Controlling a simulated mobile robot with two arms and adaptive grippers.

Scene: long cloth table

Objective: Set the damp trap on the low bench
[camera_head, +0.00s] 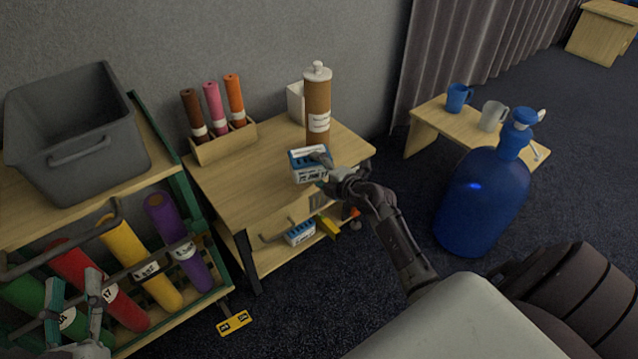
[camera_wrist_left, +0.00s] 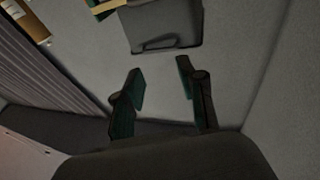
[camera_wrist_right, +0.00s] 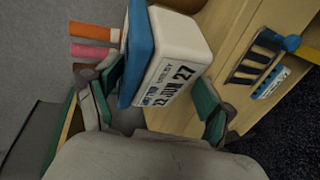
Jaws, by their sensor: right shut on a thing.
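The damp trap appears to be the white box with a blue top (camera_head: 308,165), which has a printed label in the right wrist view (camera_wrist_right: 172,65). My right gripper (camera_head: 335,177) is shut on it, with a finger on either side in the right wrist view. It is at or over the front of the wooden cabinet's top; whether it touches is unclear. The low bench (camera_head: 427,137) stands to the right, carrying a blue mug (camera_head: 458,98) and a white mug (camera_head: 492,116). My left gripper (camera_head: 72,312) is open and empty at the lower left.
A similar blue-and-white box (camera_head: 299,234) sits in the cabinet's lower part. A brown bottle (camera_head: 318,100) and a holder of coloured rolls (camera_head: 224,143) stand on the cabinet (camera_head: 240,190). A big blue bottle (camera_head: 482,200) stands before the bench. A grey bin (camera_head: 75,130) is at left.

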